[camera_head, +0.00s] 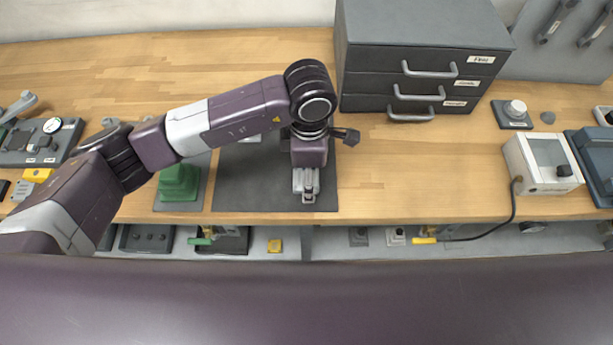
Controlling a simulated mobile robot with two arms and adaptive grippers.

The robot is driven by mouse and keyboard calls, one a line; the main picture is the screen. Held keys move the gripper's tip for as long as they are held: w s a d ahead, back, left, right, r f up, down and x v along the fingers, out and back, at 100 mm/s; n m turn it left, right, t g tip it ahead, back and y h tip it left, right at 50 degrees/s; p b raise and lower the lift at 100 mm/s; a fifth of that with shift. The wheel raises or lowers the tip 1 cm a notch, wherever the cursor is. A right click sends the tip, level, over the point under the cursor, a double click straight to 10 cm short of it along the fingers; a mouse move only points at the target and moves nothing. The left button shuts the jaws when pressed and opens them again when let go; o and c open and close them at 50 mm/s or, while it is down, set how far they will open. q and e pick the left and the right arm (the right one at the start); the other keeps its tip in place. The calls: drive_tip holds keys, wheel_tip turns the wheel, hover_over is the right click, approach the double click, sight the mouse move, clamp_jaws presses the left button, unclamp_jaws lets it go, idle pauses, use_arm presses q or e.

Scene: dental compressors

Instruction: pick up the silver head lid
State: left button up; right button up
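My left arm reaches in from the left, and its gripper (307,190) points down over the right part of the dark grey mat (245,190). The fingers look close together from above, but I cannot tell whether they are open, shut or holding something. I cannot make out the silver head lid for certain; the arm and gripper cover part of the mat. A small pale piece (250,139) shows at the mat's back edge, partly behind my arm. My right gripper is not in view.
A dark drawer cabinet (375,75) stands at the back. A green block (179,182) sits left of the mat. A pale box with a window (520,160) and cable stands at the right. The wooden bench (420,180) is clear between mat and box. A lower shelf (340,240) holds small parts.

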use_arm(q)
drive_tip(key=c, duration=1.3)
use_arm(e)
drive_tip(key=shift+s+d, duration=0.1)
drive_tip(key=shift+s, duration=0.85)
use_arm(q)
drive_tip(key=shift+r, duration=0.15)
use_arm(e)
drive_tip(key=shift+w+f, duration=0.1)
